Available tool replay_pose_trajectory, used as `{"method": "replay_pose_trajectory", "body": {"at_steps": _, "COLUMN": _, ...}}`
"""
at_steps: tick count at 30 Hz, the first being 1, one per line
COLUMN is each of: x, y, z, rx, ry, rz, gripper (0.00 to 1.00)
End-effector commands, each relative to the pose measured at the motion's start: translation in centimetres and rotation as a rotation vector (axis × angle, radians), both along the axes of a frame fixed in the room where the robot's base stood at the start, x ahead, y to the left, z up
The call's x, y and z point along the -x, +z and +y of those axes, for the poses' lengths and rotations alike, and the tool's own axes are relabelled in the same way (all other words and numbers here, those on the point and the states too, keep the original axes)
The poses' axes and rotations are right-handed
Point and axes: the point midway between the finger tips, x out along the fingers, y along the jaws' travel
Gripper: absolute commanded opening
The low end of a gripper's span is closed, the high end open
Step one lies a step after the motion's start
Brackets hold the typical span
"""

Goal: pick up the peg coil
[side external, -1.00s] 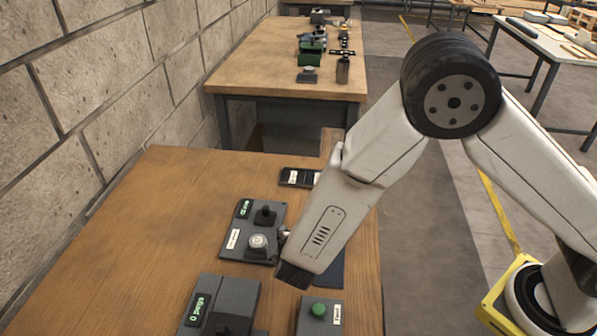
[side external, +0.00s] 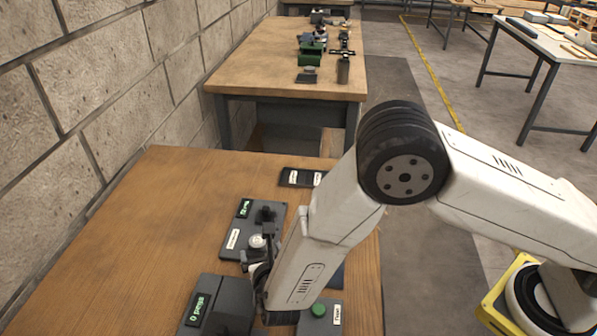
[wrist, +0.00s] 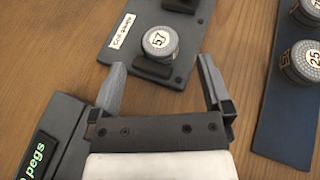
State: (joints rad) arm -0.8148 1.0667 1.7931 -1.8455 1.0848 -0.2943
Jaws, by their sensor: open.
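A round grey coil marked 57 (wrist: 160,42) sits on a dark grey fixture (wrist: 177,72) with a white label in the wrist view. It also shows in the side external view (side external: 257,241), beside a black knob-like part on the same fixture. I cannot tell for certain whether this is the peg coil. My gripper (wrist: 160,72) is open and empty, with its two fingers apart just short of the coil, one toward each side. In the side external view my gripper (side external: 258,278) is close to the coil, partly hidden by my own wrist.
A dark blue board (wrist: 278,125) at the right of the wrist view holds more coils, one marked 25 (wrist: 301,62). A grey box with a green "pegs" display (wrist: 45,155) is at lower left. A box with a green button (side external: 319,310) stands near my wrist. The wooden bench's left is clear.

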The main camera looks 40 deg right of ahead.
Motion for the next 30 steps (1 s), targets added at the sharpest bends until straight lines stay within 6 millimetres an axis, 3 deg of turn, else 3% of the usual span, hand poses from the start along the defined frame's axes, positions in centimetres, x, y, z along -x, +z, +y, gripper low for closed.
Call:
{"method": "replay_pose_trajectory", "body": {"at_steps": 8, "x": -0.5, "y": -0.2, "z": -0.2, "rx": 0.0, "ry": -0.001, "rz": 0.001, "gripper": 1.0}}
{"method": "replay_pose_trajectory", "body": {"at_steps": 21, "x": -4.3, "y": -1.8, "z": -1.6, "rx": -0.001, "ry": -0.001, "rz": 0.001, "gripper": 1.0}}
{"method": "replay_pose_trajectory", "body": {"at_steps": 30, "x": -4.6, "y": -1.9, "z": -1.7, "rx": -0.002, "ry": 0.001, "rz": 0.0, "gripper": 1.0}}
